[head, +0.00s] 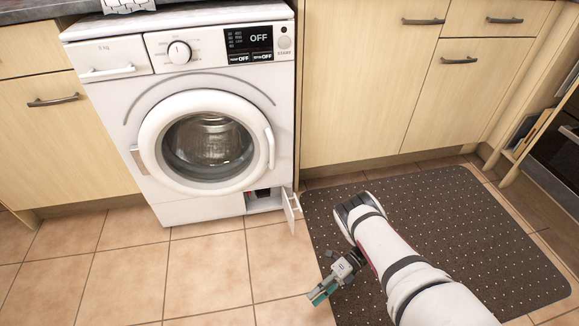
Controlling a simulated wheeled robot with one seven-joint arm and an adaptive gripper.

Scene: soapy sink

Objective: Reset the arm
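My arm reaches in from the lower right in the head view. My gripper (322,291) hangs low over the floor near the left edge of the dark mat. It points down and to the left, with teal and grey parts at its tip. The fingers are small in this view, and I cannot tell whether they are open or shut, or whether the teal part is a held thing. The gripper is apart from the washing machine (133,110).
The washing machine's round door (146,140) is closed, and its display reads OFF. A small flap (290,211) stands open at its lower right. Wooden cabinets (350,80) line the wall. A dotted mat (470,235) lies under my arm. Tiled floor (130,275) is clear at left.

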